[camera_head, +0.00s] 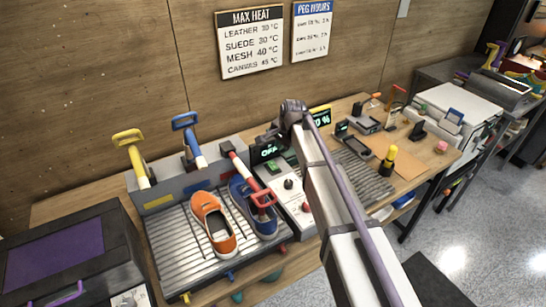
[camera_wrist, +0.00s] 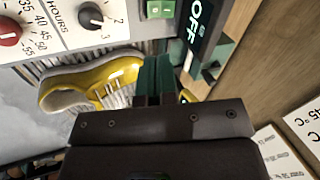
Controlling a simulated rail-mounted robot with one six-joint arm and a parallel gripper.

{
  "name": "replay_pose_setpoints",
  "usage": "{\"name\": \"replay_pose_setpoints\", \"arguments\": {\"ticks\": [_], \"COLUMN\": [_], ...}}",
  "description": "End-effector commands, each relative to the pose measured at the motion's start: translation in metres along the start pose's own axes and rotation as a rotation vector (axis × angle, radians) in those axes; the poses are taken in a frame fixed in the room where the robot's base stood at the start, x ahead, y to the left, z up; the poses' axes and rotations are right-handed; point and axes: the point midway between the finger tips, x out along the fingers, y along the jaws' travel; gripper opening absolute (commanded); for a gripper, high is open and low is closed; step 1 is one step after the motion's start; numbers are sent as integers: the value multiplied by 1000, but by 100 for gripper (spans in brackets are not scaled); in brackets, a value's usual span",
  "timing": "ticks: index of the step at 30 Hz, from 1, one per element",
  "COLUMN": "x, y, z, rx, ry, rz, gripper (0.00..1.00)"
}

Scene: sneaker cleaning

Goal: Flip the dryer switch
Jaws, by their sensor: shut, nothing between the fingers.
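The dryer's white control panel (camera_head: 275,177) stands beside the shoe rack and also shows in the wrist view (camera_wrist: 55,15). Its green switch (camera_wrist: 160,8) is at the top edge of the wrist view, next to a display (camera_wrist: 200,25) reading OFF. The same switch (camera_head: 277,166) and OFF display (camera_head: 268,151) show in the head view. My gripper (camera_wrist: 157,60) is shut and empty, its green-tipped fingers below the switch in the picture. I cannot tell if they touch anything. In the head view the fingers are hidden.
A black knob (camera_wrist: 90,15) and red knob (camera_wrist: 10,32) sit on the panel. A yellow sneaker (camera_wrist: 95,75) lies close by my fingers in the picture. An orange shoe (camera_head: 212,222) and blue shoe (camera_head: 255,212) rest on the ribbed rack (camera_head: 175,250), with colored levers behind.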

Motion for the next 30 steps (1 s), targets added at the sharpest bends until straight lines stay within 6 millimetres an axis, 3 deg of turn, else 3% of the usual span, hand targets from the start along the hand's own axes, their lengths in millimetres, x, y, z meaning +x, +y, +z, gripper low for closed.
{"name": "replay_pose_setpoints", "arguments": {"ticks": [5, 17, 23, 30], "x": [1, 5, 32, 86], "y": [-8, -6, -6, -7], "z": [-5, -5, -5, -6], "rx": [220, 238, 237, 238], "ry": [15, 15, 15, 15], "rz": [-46, -45, -44, -44], "gripper": [0, 0, 0, 0]}}
